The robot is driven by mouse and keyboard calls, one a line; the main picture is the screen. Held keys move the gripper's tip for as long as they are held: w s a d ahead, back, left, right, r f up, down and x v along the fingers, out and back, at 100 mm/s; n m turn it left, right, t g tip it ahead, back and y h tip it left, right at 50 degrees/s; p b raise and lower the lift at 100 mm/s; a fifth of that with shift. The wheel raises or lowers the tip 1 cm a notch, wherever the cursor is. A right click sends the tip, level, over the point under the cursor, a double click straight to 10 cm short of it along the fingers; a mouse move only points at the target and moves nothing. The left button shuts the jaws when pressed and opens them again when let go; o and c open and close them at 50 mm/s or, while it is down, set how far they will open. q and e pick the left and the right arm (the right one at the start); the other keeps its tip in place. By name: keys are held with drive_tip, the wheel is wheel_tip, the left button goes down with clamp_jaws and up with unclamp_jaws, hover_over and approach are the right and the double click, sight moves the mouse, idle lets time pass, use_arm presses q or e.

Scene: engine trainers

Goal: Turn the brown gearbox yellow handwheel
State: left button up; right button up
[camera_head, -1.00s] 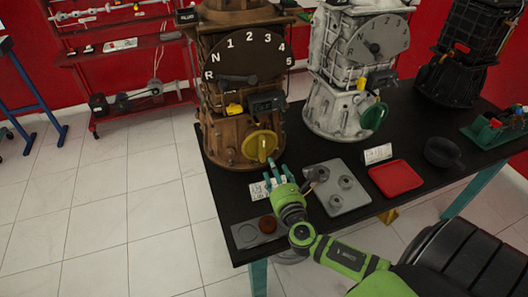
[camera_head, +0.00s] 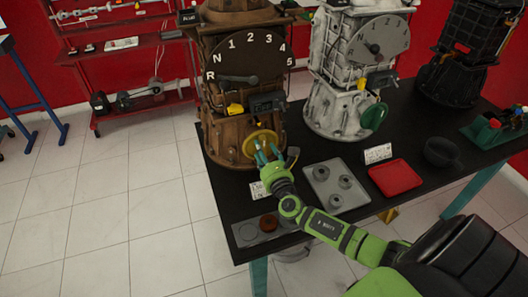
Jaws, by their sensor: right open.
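The brown gearbox (camera_head: 223,137) stands upright at the left end of the black table. Its yellow handwheel (camera_head: 261,141) is low on its front right side. My right gripper (camera_head: 268,154) is open, with its teal fingers in front of the handwheel's lower part and overlapping it in the picture. I cannot tell whether the fingers touch the wheel. The gripper hides part of the wheel's lower rim. My left gripper is not in view.
A white gearbox (camera_head: 340,100) with a green handwheel (camera_head: 374,116) stands to the right. A grey plate (camera_head: 322,196), a red tray (camera_head: 397,180) and a black bowl (camera_head: 442,152) lie on the black table (camera_head: 229,202). A small card (camera_head: 257,190) stands beside the gripper.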

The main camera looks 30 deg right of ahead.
clamp_jaws()
drive_tip(key=m+b, duration=0.3)
drive_tip(key=m, duration=0.1)
drive_tip(key=shift+d, duration=0.2)
drive_tip(key=m+b, duration=0.1)
drive_tip(key=m, duration=0.2)
drive_tip(key=m+b, duration=0.1)
drive_tip(key=shift+s+d+m+b, duration=0.1)
drive_tip(key=shift+d+m+b, duration=0.15)
drive_tip(key=shift+m+b, duration=0.05)
drive_tip(key=m+b, duration=0.1)
drive_tip(key=m, duration=0.2)
drive_tip(key=shift+d+m, duration=0.15)
drive_tip(key=shift+m, duration=0.25)
drive_tip(key=m, duration=0.2)
drive_tip(key=m+b, duration=0.1)
drive_tip(key=m, duration=0.5)
drive_tip(key=shift+s+d+f+b, duration=0.1)
drive_tip(key=shift+d+f+b, duration=0.15)
drive_tip(key=shift+b, duration=0.05)
drive_tip(key=shift+m, duration=0.3)
